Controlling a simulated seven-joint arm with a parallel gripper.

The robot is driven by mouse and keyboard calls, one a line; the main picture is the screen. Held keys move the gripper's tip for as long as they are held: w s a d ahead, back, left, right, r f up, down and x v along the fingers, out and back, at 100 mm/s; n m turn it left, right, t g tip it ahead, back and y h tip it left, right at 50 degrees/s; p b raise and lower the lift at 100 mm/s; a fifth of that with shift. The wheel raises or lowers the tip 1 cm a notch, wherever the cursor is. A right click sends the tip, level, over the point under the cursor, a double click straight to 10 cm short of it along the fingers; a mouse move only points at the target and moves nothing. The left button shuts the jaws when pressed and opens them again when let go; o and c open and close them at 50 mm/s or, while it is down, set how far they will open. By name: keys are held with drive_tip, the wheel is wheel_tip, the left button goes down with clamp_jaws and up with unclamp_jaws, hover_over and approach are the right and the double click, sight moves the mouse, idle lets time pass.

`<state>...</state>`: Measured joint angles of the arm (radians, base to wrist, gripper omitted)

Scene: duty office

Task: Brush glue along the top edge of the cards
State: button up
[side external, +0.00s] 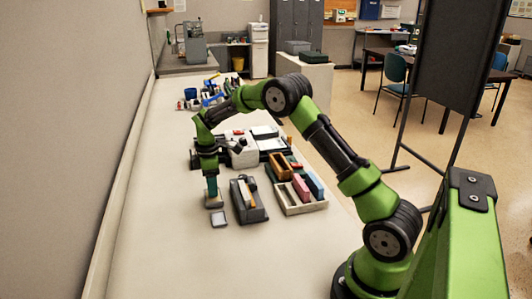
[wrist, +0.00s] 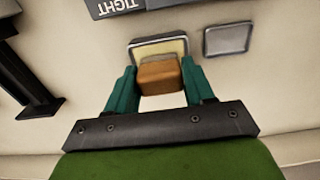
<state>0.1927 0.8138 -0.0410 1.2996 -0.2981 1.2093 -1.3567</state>
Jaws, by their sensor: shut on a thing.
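My gripper (wrist: 158,78) points down with its teal fingers shut on an orange-brown block (wrist: 160,74), perhaps the brush's handle. The block is directly over a shallow metal-rimmed tin (wrist: 150,45) with a cream inside; I cannot tell whether they touch. In the side view my gripper (side external: 212,188) is low over the table, at the left of the dark grey box. A flat grey metal square (wrist: 228,39), like a lid, lies beside the tin. It also shows in the side view (side external: 219,220). I cannot pick out the cards or any bristles for certain.
A dark grey box (side external: 258,214) with upright contents stands right of my gripper. A white machine (side external: 243,155) and clutter stand behind. The near table (side external: 160,262) is clear.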

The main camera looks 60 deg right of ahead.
drive_tip(key=shift+f, duration=0.65)
idle(1.5)
drive_tip(key=shift+r, duration=0.1)
drive_tip(key=shift+r, duration=3.5)
